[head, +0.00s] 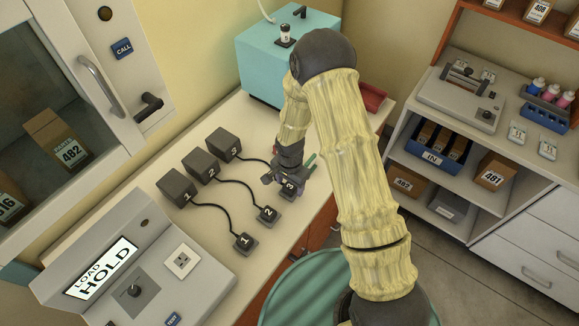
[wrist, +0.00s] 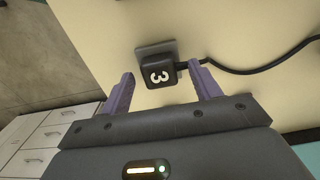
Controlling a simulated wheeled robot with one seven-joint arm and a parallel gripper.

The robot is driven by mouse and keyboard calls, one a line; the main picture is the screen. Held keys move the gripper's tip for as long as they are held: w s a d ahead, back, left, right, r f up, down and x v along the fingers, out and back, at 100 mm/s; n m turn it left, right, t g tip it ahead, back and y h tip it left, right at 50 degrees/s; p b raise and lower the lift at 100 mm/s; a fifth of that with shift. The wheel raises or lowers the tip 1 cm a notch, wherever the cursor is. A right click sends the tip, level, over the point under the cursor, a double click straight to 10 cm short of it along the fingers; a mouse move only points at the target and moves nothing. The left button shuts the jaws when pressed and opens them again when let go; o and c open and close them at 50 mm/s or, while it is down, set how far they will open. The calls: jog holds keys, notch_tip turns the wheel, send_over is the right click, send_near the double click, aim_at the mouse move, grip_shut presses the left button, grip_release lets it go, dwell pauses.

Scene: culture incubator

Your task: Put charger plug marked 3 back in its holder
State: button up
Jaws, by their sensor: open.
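The charger plug marked 3 (head: 289,186) is a small black block with a white 3, near the right edge of the cream counter. In the wrist view the plug (wrist: 160,76) stands over or against a grey square pad (wrist: 156,47); I cannot tell whether the pad is its holder or whether the plug is seated. Its black cord (wrist: 250,68) runs off to one side. My gripper (head: 282,176) is at plug 3. In the wrist view my gripper (wrist: 161,84) is open, with its purple fingers apart on either side of the plug.
Plugs marked 1 (head: 243,242) and 2 (head: 267,213) lie close by, with cords to black boxes 1 (head: 177,188) and 2 (head: 201,165). Box 3 (head: 223,144) stands behind. A LOAD HOLD console (head: 150,250) is at front left; a teal box (head: 262,65) is at the back.

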notch_tip(320, 180, up, 17)
jog(key=b, duration=0.3)
dwell(0.3)
jog(key=shift+f, duration=0.1)
jog(key=shift+d, duration=0.1)
jog(key=s+d+r+n+t, duration=0.1)
jog(key=s+d+r+n, duration=0.2)
jog(key=s+d, duration=0.3)
jog(key=s+d+r+n+t, duration=0.1)
jog(key=s+d+r+n, duration=0.2)
jog(key=s+d, duration=0.3)
jog(key=shift+s+d+n+t, duration=0.3)
jog(key=shift+d+n, duration=0.35)
jog(key=shift+n, duration=0.15)
